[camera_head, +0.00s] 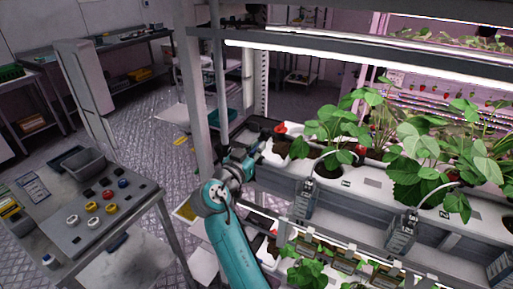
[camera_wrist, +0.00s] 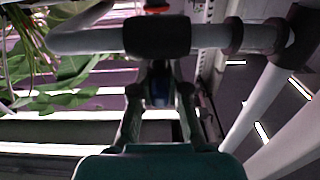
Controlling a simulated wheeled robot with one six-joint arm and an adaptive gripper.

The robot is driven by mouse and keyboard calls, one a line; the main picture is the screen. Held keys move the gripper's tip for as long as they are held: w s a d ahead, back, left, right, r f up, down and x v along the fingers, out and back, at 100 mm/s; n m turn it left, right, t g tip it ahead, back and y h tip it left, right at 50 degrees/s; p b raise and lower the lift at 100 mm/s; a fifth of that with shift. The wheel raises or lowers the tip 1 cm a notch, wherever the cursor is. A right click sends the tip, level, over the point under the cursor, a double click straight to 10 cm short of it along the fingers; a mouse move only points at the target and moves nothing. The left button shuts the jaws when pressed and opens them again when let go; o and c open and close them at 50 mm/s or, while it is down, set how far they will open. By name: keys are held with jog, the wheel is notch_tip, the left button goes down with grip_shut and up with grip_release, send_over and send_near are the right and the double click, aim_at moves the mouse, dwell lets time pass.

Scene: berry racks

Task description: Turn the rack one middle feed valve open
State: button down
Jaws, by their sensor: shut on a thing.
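My gripper (camera_head: 254,153) is at the left end of the planted rack, at the end of my teal arm. In the wrist view, my gripper (camera_wrist: 158,92) has its fingers closed around a dark blue piece, which looks like a feed valve handle (camera_wrist: 158,84). The handle is mostly hidden between the fingers and below a grey pipe (camera_wrist: 85,41) with a dark fitting. A red part (camera_head: 281,128) shows just beyond the gripper in the head view. Whether the valve is open or closed cannot be told.
Strawberry plants (camera_head: 415,160) fill the white trough (camera_head: 345,184) to the right. A rack post (camera_head: 200,100) stands close to my arm. A metal table (camera_head: 130,192) with coloured rings and a grey bin (camera_head: 83,163) stands at left. Floor is clear behind it.

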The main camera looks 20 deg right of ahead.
jog(key=shift+n+t+y, duration=0.3)
jog(key=shift+y, duration=0.1)
jog(key=n+t+y, duration=0.2)
jog(key=n+y, duration=0.1)
jog(key=y, duration=0.1)
jog(key=shift+s+d+t, duration=0.1)
jog(key=shift+t, duration=0.3)
jog(key=n+y, duration=0.2)
jog(key=y, duration=0.1)
jog(key=n+t+y, duration=0.1)
jog(key=n+y, duration=0.1)
jog(key=shift+t+y, duration=0.3)
jog(key=shift+y, duration=0.1)
jog(key=n+y, duration=0.3)
jog(key=y, duration=0.1)
jog(key=shift+y, duration=0.4)
jog(key=shift+n+g+y, duration=0.4)
jog(key=shift+n+y, duration=0.7)
jog(key=shift+y, duration=0.5)
jog(key=shift+f+n+y, duration=0.1)
jog(key=shift+n+y, duration=0.3)
jog(key=shift+y, duration=0.2)
jog(key=c, duration=1.2)
grip_release()
jog(key=shift+o, duration=0.2)
